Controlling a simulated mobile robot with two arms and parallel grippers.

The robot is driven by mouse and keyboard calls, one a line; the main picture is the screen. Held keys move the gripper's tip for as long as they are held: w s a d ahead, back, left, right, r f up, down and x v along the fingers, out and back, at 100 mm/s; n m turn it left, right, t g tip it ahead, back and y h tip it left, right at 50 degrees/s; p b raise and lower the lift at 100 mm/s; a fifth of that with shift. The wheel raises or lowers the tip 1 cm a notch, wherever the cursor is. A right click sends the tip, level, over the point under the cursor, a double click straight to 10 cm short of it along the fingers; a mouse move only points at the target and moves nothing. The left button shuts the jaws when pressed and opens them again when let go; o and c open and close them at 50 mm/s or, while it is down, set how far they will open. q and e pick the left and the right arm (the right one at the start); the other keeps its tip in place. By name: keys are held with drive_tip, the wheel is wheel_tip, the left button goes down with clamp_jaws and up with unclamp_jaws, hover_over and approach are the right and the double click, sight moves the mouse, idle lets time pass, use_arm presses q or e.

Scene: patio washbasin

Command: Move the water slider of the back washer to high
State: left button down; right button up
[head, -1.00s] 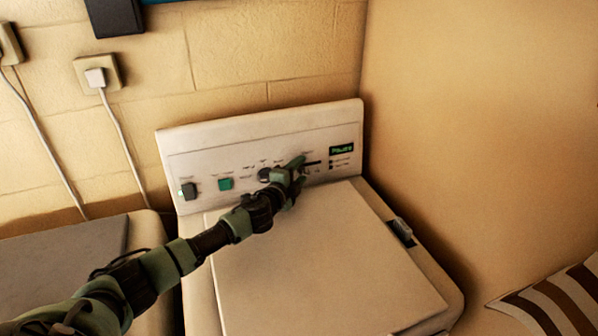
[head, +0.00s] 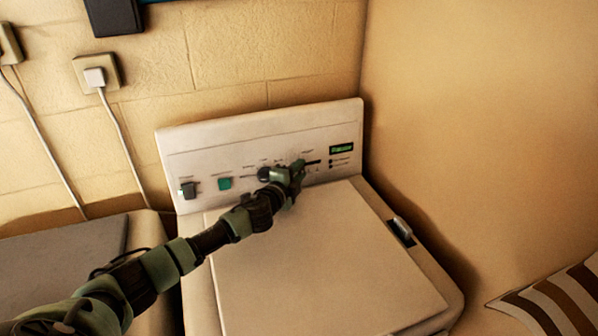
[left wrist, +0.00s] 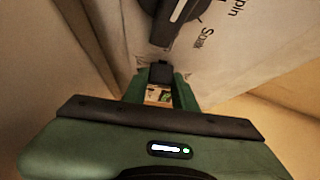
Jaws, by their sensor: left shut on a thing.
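The back washer (head: 330,262) is white and stands against the wall, with an upright control panel (head: 215,150) at its back. My left gripper (head: 300,168) is at the left end of this track, shut on the slider's handle, which the fingers hide. My right gripper is not in view.
A dark round knob (head: 264,174) sits just left of my gripper; it also shows in the left wrist view (left wrist: 172,18). The lid is closed.

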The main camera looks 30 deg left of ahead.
sight(325, 160)
use_arm(q)
drive_tip(key=shift+f, duration=0.15)
idle(0.6)
drive_tip(key=w+d, duration=0.2)
drive_tip(key=w+d+b, duration=0.1)
drive_tip(key=w+d, duration=0.1)
drive_tip(key=shift+w+d, duration=0.15)
drive_tip(key=shift+w, duration=0.15)
drive_tip(key=c, duration=1.2)
unclamp_jaws()
drive_tip(key=shift+o, duration=0.4)
drive_tip(key=shift+w+d, duration=0.1)
drive_tip(key=shift+s, duration=0.55)
drive_tip(key=shift+s+d+r+b, duration=0.1)
drive_tip(key=shift+s+r+b, duration=0.1)
drive_tip(key=shift+s, duration=0.9)
drive_tip(key=shift+s+d+r+b, duration=0.15)
drive_tip(key=shift+s+b, duration=0.1)
drive_tip(key=shift+s, duration=0.85)
drive_tip(key=shift+s+a+r+b, duration=0.1)
drive_tip(key=shift+s+r+b, duration=0.1)
drive_tip(key=shift+s, duration=0.9)
